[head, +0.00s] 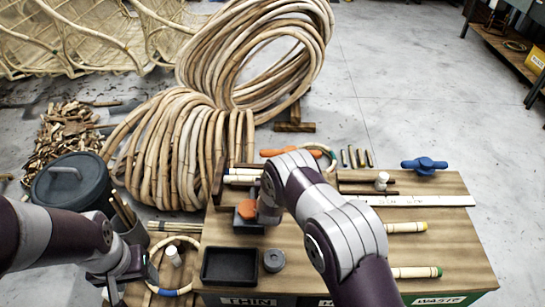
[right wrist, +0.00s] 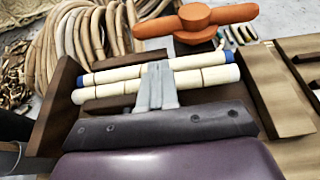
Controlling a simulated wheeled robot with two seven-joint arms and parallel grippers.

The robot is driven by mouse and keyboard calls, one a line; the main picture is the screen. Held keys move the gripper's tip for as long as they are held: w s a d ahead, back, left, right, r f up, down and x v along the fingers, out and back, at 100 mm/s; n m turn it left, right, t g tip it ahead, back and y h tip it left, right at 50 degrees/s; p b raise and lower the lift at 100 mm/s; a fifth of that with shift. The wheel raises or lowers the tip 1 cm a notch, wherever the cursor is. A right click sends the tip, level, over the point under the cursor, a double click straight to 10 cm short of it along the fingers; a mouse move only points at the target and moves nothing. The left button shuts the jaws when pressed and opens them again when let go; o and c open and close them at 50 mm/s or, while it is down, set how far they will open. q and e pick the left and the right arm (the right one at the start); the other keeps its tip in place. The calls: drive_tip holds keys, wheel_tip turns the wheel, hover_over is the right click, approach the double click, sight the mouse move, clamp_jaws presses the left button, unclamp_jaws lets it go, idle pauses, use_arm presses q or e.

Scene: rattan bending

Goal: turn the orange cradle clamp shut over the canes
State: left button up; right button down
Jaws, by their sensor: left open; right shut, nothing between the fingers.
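The orange cradle clamp (head: 273,153) shows behind my right arm in the head view, partly hidden. In the right wrist view its orange handle (right wrist: 195,20) lies crosswise beyond the canes. My left gripper (head: 128,283) is open at lower left, away from the clamp.
A black tray (head: 230,266) and grey cylinder (head: 274,260) sit at the bench front. A blue handle (head: 424,165) and a white ruler (head: 420,200) lie at right. Big cane coils (head: 180,140) stand behind. A lidded bin (head: 70,182) is near my left arm.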

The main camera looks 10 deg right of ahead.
drive_tip(key=shift+r, duration=0.15)
drive_tip(key=b+x, duration=0.4)
drive_tip(key=x, duration=0.5)
drive_tip(key=shift+w+d, duration=0.15)
drive_tip(key=shift+w, duration=0.35)
